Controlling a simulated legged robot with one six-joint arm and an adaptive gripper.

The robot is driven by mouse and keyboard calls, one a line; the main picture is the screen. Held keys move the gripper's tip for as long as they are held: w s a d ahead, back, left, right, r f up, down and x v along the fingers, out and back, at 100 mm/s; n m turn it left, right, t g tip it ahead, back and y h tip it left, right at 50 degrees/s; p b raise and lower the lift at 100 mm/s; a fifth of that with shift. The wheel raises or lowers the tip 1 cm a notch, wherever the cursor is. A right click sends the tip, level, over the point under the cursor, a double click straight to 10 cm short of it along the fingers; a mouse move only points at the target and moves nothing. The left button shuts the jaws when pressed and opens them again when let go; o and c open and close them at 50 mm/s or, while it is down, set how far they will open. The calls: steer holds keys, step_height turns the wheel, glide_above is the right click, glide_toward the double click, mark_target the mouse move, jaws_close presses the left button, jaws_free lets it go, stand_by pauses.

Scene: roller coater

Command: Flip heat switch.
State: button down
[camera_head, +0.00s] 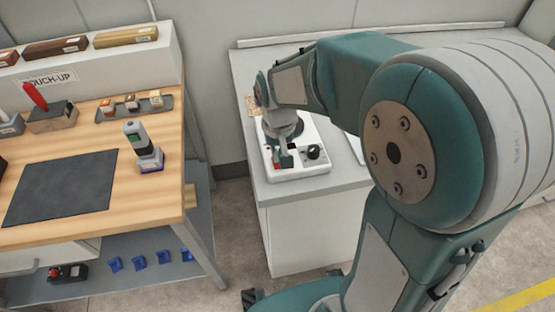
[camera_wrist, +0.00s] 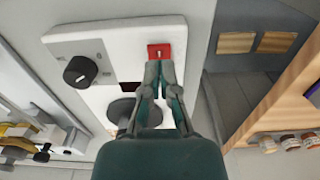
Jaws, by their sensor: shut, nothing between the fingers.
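A white control box (camera_head: 318,166) stands on the grey cabinet at the centre of the head view. In the wrist view its white panel (camera_wrist: 70,32) carries a red rocker switch (camera_wrist: 159,51) with a white mark and a black knob (camera_wrist: 80,72). The knob also shows in the head view (camera_head: 313,151). My gripper (camera_wrist: 160,64) is shut and empty, its fingertips at the lower edge of the red switch. I cannot tell whether they touch it. In the head view my gripper (camera_head: 283,165) is over the box's front left.
A wooden workbench (camera_head: 110,107) stands left, with a dark mat (camera_head: 62,188), a handheld tool on a stand (camera_head: 148,158) and small blocks in a tray. A gap separates the bench from the cabinet (camera_head: 300,235). A dark round part (camera_wrist: 122,110) lies beside my fingers.

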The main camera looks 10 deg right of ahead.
mark_target(278, 165)
steer(key=shift+f, duration=1.05)
stand_by(0.6)
steer(key=shift+r, duration=3.5)
steer(key=shift+r, duration=0.1)
steer(key=s+d+r+t, duration=0.2)
steer(key=s+r, duration=0.1)
steer(key=s, duration=0.4)
steer(key=s+d+r+t, duration=0.3)
steer(key=s+r, duration=0.1)
steer(key=s, duration=0.3)
steer(key=shift+s+t, duration=0.3)
steer(key=shift+s, duration=0.1)
steer(key=c, duration=1.3)
jaws_free()
steer(key=shift+c, duration=0.2)
